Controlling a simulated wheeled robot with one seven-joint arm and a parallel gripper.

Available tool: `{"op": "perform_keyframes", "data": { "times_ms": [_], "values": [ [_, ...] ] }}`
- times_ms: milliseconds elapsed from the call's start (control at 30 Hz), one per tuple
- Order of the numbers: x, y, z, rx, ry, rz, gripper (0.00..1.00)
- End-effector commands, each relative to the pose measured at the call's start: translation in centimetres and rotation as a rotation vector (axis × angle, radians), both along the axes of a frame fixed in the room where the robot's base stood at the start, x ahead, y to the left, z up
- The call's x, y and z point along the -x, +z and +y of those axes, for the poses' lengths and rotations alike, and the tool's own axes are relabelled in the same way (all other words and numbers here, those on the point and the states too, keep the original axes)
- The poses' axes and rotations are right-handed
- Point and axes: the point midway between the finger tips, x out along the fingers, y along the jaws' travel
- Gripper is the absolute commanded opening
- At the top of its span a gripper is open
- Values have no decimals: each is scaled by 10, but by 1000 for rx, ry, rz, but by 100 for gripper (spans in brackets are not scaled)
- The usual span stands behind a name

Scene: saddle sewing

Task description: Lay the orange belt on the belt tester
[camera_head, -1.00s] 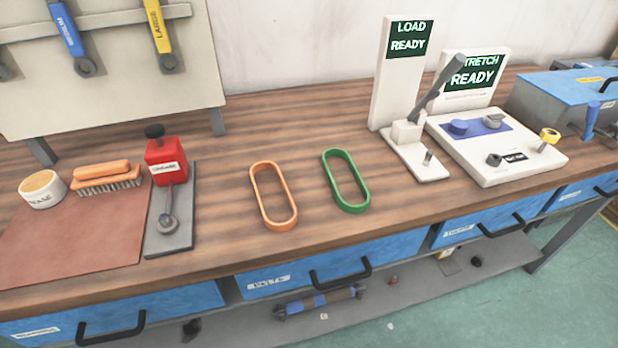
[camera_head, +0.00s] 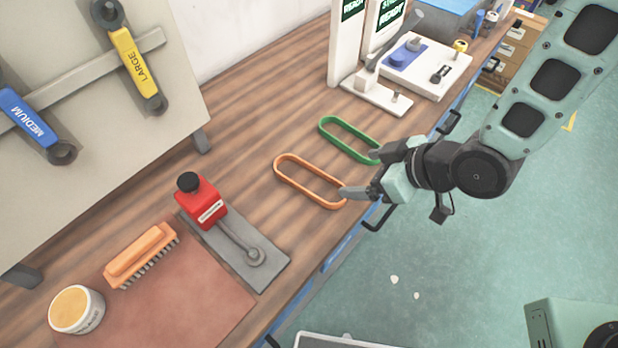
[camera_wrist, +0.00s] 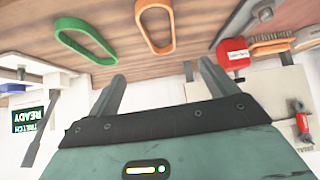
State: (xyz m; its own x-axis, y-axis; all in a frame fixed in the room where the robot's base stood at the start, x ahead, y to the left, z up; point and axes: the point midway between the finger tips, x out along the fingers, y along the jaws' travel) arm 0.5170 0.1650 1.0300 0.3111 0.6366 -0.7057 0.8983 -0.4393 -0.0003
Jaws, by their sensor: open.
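The orange belt (camera_head: 304,192), a long oval loop, lies flat on the wooden bench; it also shows at the top of the wrist view (camera_wrist: 161,50). The green belt (camera_head: 340,145) lies beside it, farther along the bench. My gripper (camera_head: 361,174) is open and empty, at the bench's front edge near the right ends of both belts. One fingertip overlaps the orange belt's end in the head view; I cannot tell if they touch. A white device (camera_head: 452,64) with pegs, a blue plate and a "READY" screen, apparently the belt tester, stands at the far end.
A white lever device (camera_head: 376,95) with its own screen stands before the tester. A red tool (camera_head: 201,203) on a grey plate, a brush (camera_head: 141,256) and a tub (camera_head: 77,309) are nearer. A panel with strap tools (camera_head: 134,62) stands behind. Bench between belts and red tool is clear.

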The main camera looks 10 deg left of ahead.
Motion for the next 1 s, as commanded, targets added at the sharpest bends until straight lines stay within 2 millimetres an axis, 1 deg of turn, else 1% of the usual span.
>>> {"op": "perform_keyframes", "data": {
  "times_ms": [33,267,367,800,1000],
  "values": [
    [-2,-9,3,-2,1,-3,85],
    [-5,-18,11,1,0,-3,85],
    [-8,-22,20,3,2,4,85],
    [-30,-69,63,3,0,3,85],
    [-35,-81,72,3,-1,1,85]
  ]
}}
